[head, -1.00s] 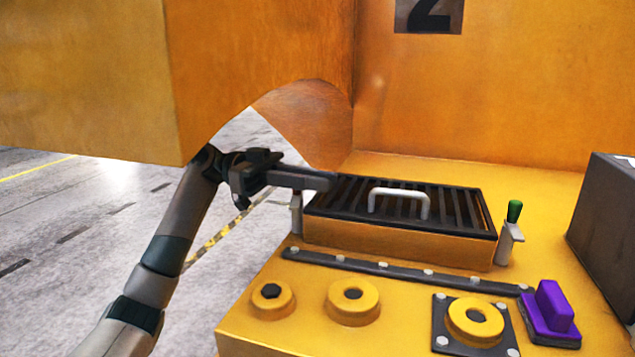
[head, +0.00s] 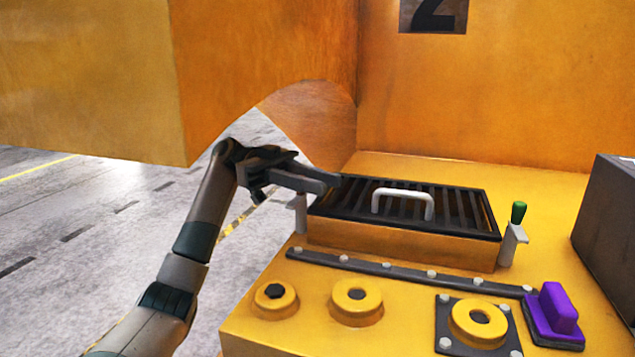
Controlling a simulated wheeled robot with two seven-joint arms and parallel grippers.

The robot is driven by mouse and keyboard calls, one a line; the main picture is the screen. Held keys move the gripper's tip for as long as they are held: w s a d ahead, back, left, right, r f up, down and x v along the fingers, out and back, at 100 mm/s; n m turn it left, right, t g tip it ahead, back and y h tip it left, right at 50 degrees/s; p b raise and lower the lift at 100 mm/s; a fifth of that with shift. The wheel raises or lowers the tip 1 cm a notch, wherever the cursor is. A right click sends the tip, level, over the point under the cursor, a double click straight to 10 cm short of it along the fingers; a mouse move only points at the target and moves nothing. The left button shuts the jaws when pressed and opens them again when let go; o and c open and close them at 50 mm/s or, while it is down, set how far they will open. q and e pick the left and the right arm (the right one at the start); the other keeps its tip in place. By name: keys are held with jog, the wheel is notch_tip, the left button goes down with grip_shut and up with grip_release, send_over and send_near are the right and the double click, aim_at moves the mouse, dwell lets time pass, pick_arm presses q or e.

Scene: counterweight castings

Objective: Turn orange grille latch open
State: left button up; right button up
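The black slatted grille (head: 462,207) with a white handle (head: 431,208) lies on a raised yellow frame. A light-grey latch bracket (head: 301,214) shows at the frame's left end; its upper part is hidden behind my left gripper. No orange latch handle can be seen. A latch with a green handle (head: 518,213) stands upright at the right end. My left gripper (head: 330,182) reaches in from the left, its fingers at the grille's left back corner, just above the grey bracket. Whether the fingers are apart or closed on something is hidden. My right gripper is out of view.
A dark bolted strip (head: 398,270) and yellow round bosses (head: 357,301) lie in front of the grille. A purple block (head: 556,312) sits front right, a dark grey box (head: 609,212) at right. An orange casting (head: 265,60) overhangs my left arm.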

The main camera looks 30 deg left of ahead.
pick_arm(q)
jog(key=shift+o, duration=0.3)
jog(key=shift+a, duration=0.1)
jog(key=w+a, duration=0.1)
jog(key=a, duration=1)
jog(key=shift+a, duration=0.4)
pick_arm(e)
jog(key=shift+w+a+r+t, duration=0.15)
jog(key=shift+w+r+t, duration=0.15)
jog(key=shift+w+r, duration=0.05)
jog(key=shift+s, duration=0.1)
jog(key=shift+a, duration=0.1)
